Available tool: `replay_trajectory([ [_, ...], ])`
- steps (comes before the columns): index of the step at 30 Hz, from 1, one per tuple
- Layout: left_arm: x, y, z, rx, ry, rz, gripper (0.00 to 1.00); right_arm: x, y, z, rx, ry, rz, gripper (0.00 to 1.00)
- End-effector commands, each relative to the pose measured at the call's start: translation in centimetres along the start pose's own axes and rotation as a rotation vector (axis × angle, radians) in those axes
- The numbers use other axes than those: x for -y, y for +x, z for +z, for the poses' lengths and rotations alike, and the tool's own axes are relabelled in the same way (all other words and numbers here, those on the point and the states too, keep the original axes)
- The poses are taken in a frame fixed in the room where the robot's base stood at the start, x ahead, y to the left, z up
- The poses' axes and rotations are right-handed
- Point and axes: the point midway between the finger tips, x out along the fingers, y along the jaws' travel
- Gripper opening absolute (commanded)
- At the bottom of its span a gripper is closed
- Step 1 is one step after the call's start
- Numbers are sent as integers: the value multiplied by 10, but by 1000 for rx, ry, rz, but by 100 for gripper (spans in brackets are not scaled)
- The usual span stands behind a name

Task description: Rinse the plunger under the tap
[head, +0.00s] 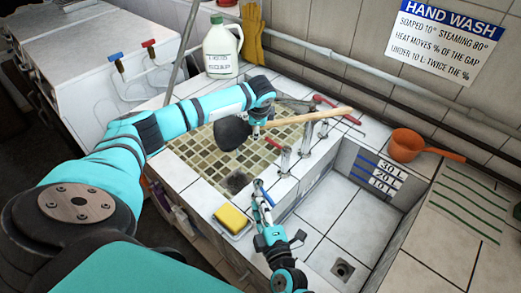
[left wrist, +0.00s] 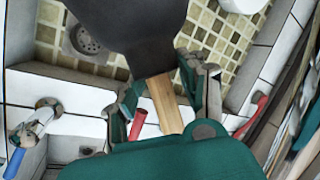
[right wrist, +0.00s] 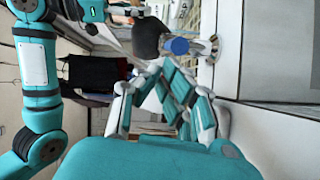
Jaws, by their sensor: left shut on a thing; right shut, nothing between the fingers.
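The plunger has a black rubber cup (head: 232,133) and a wooden handle (head: 325,115). My left gripper (head: 262,122) is shut on the handle close to the cup. It holds the plunger tilted above the mosaic-tiled basin (head: 205,153). The left wrist view shows the cup (left wrist: 135,30) and the handle (left wrist: 165,103) between the fingers. My right gripper (head: 266,222) is shut and empty, beside the tap's blue handle (head: 263,192). The blue top also shows in the right wrist view (right wrist: 180,46), just beyond the fingers (right wrist: 178,95). I see no running water.
A yellow sponge (head: 232,219) lies on the near ledge. A white jug (head: 220,48) and yellow gloves (head: 252,30) are at the back. The right basin (head: 330,245), with level marks, looks empty. Red tap handles (head: 272,142) stand by the divider. An orange scoop (head: 406,145) sits right.

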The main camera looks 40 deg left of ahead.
Motion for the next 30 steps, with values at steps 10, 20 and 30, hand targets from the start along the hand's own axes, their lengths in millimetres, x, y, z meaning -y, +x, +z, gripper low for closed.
replay_trajectory([
  [10, 1, -1, 0, -1, -1, -2, 0, -4, -2, 20, 1, -2, 0, 0],
  [20, 1, -1, 0, -1, -1, -2, 0, -5, -2, 27, 2, 0, 0, 0],
  [30, 1, -1, 0, -1, -1, -2, 0, -5, -5, 21, 1, 1, 1, 0],
])
